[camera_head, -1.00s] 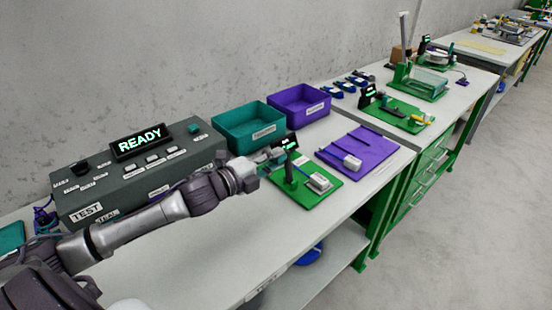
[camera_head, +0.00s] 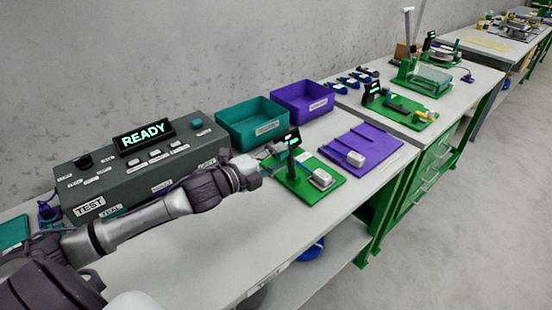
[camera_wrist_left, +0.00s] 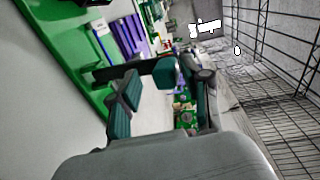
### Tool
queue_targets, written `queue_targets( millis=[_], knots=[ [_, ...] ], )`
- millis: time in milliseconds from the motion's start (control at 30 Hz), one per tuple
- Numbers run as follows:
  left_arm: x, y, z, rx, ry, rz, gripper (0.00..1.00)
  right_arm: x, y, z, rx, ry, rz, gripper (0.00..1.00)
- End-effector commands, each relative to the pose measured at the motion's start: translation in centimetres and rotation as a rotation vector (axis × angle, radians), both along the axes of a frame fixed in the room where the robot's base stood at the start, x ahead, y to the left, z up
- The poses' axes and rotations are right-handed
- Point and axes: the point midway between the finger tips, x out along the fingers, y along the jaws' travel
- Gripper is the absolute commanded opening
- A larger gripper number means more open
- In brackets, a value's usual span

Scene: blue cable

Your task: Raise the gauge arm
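My left gripper (camera_head: 274,151) is at the left side of the stand, close to the post and display. Its wrist hides part of the base. I cannot make out the gauge arm clearly or tell whether I touch it. In the left wrist view the teal finger pads (camera_wrist_left: 150,80) stand apart, with a dark bar near them. My right gripper is not in view.
A grey console (camera_head: 140,172) reading READY stands at left under my arm. A teal bin (camera_head: 253,128) and a purple bin (camera_head: 303,103) stand behind the stand. A purple plate (camera_head: 368,167) lies to its right. The front bench strip (camera_head: 215,260) is clear.

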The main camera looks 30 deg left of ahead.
Motion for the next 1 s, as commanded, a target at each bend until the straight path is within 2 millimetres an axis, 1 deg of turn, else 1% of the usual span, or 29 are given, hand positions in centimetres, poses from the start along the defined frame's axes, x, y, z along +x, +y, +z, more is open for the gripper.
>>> queue_targets(
  millis=[33, 133, 267, 700, 900, 1000],
  knots=[
    [0.0, 0.0, 0.1, 0.001, -0.001, 0.0, 0.48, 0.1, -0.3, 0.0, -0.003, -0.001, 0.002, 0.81],
    [-0.4, 0.1, 0.0, 0.0, 0.0, -0.001, 0.48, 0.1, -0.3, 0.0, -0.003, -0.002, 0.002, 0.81],
    [-1.5, 0.5, 0.1, -0.001, 0.001, -0.001, 0.48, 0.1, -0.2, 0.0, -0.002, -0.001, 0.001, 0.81],
    [-7.7, 2.6, 0.5, -0.002, 0.005, -0.001, 0.48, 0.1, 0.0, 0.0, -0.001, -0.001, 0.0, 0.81],
    [-10.0, 3.4, 0.7, -0.001, 0.003, 0.0, 0.48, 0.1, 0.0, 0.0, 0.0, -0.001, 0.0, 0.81],
    [-10.7, 3.7, 0.8, 0.0, 0.002, 0.0, 0.48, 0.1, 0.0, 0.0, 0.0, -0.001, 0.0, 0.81]
  ],
)
